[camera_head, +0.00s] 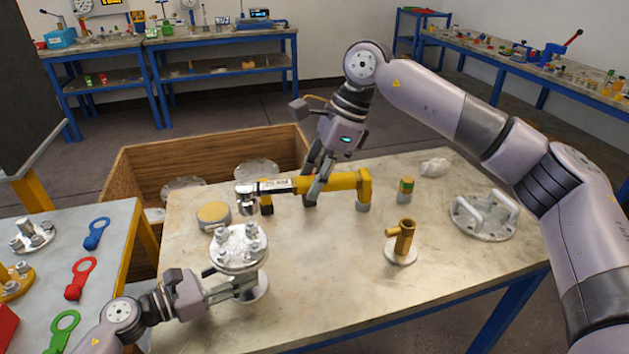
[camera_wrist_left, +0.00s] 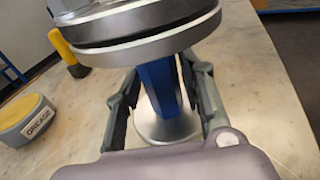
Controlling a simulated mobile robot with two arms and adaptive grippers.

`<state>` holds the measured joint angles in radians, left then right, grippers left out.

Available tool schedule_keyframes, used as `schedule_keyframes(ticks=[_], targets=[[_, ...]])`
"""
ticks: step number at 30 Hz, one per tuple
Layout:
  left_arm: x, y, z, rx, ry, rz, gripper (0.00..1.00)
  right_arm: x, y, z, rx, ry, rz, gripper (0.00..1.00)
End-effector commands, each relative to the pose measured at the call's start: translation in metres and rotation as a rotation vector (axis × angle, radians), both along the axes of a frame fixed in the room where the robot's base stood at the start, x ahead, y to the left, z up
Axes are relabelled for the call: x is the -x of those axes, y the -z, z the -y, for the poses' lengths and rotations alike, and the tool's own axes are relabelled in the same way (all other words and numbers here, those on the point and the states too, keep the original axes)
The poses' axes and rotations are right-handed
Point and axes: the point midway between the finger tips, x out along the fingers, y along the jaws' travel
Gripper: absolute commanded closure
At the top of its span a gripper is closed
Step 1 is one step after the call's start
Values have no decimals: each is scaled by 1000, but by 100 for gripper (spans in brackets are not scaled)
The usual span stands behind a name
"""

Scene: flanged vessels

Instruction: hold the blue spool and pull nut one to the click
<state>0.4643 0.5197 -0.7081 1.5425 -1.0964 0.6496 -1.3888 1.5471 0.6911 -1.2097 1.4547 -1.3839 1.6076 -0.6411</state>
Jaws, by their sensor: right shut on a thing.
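The spool (camera_head: 240,250) stands on the near left of the pale table, with a silver flange carrying several bolts and nuts on top. Its blue neck (camera_wrist_left: 160,88) and round base show in the left wrist view. I cannot tell which nut is nut one. My left gripper (camera_head: 248,287) has its fingers on either side of the neck below the flange, apart, with gaps visible beside the neck. My right gripper (camera_head: 314,192) is shut on a yellow wrench (camera_head: 340,182) with a silver socket head (camera_head: 247,198) at its left end, behind the spool. Whether the wrench is lifted is unclear.
A grease tin (camera_head: 213,215) stands behind the spool. A brass fitting (camera_head: 402,242), a small green-and-yellow cylinder (camera_head: 405,190), a white cloth (camera_head: 434,167) and a handled flange plate (camera_head: 484,215) are to the right. A wooden crate (camera_head: 130,172) is behind. The table's front middle is clear.

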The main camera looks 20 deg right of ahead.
Motion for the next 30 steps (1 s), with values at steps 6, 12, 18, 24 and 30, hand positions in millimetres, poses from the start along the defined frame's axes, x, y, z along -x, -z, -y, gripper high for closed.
schedule_keyframes(ticks=[6, 12, 18, 24, 30], targets=[[0, 0, 0, 0, 0, 0, 47, 0, -2, -1, -3, 0, 3, 100], [0, 0, 0, 0, 0, 0, 47, 0, -1, 0, -3, 0, 3, 100], [2, 0, -7, -1, -2, -1, 47, 0, -2, -1, -3, 0, 3, 100], [13, -3, -39, -2, -2, -3, 47, 0, -1, 0, -3, 0, 3, 100], [28, -6, -77, -2, -1, -4, 47, 0, -2, 0, -3, 0, 3, 100]])
